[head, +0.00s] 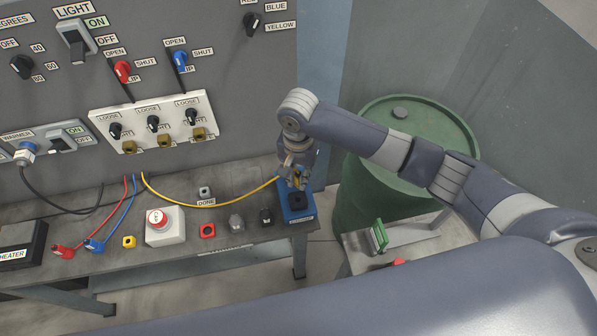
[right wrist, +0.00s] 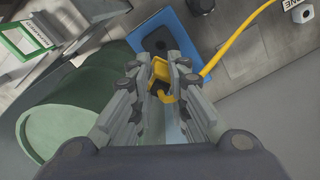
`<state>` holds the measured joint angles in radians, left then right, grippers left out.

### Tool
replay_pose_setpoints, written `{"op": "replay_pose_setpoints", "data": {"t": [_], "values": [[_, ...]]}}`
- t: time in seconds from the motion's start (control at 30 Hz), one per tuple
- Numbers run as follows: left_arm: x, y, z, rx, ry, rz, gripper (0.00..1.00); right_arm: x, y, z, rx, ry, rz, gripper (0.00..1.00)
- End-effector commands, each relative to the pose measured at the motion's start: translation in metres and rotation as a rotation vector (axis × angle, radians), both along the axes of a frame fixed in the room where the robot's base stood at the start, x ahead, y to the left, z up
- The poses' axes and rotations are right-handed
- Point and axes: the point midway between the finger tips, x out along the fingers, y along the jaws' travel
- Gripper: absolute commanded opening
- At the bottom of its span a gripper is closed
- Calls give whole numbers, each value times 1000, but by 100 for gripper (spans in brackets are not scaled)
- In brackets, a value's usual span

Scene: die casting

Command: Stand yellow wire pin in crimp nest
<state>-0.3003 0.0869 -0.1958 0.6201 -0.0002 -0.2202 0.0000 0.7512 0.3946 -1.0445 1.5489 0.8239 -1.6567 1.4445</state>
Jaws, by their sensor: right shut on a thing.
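The yellow wire (head: 210,206) rises from the back of the bench and arcs right to my right gripper (head: 296,178). Its yellow pin (right wrist: 160,72) is between the fingers of my right gripper (right wrist: 160,82) in the right wrist view, and they are shut on it. The blue crimp nest (head: 296,216), with a dark opening, sits at the bench's right end. The gripper and pin are above it, apparently not in it. The blue nest also shows beyond the fingertips in the right wrist view (right wrist: 175,22). My left gripper is not in view.
Left of the nest stand a black block (head: 266,217), a grey block (head: 236,222), a red block (head: 207,230) and a red-button box (head: 163,231). Red (head: 62,252) and blue (head: 94,245) plugs lie farther left. A green barrel (head: 355,190) stands right of the bench.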

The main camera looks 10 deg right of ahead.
Motion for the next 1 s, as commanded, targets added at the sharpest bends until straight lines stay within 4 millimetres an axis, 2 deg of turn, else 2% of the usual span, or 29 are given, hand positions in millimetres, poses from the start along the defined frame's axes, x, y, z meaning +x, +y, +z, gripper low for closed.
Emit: {"op": "replay_pose_setpoints", "data": {"t": [0.23,0.47,0.8,1.0], "values": [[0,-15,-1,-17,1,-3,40,-1,0,-1,0,1,3,0],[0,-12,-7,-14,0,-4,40,-1,0,-15,1,1,2,0],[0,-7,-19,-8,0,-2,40,-1,0,-47,1,1,2,0],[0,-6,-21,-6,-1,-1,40,-1,0,-57,0,0,2,0]]}}
